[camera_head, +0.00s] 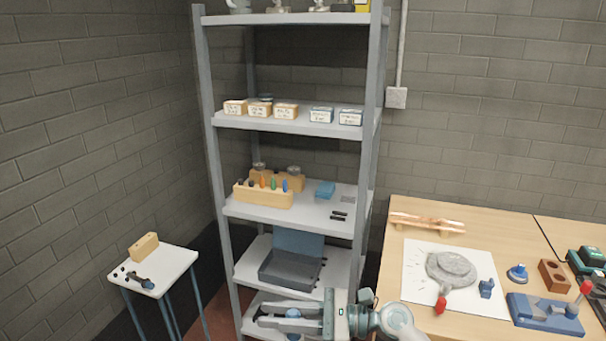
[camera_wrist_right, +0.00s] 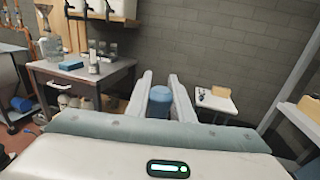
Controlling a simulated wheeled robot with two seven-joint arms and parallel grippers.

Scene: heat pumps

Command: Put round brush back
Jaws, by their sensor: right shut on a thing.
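My right gripper (camera_head: 270,316) is in front of the lower shelves, its fingers pointing left. It is shut on a blue, round-ended thing (camera_wrist_right: 159,95), seen between the fingers in the right wrist view. A bit of blue also shows at the gripper in the head view (camera_head: 292,313). This may be the round brush; no bristles can be made out. A wooden holder (camera_head: 250,201) on the middle shelf has several upright tools with coloured handles. A wooden block (camera_head: 144,246) and small dark parts (camera_head: 140,281) lie on a white stool. My left gripper is out of view.
The grey shelf rack (camera_head: 213,150) stands behind my right gripper. Its middle shelf also bears a blue block (camera_head: 325,189); an open grey case (camera_head: 291,265) lies below. The workbench (camera_head: 490,228) at right carries a white sheet, tools and copper pipes (camera_head: 427,222).

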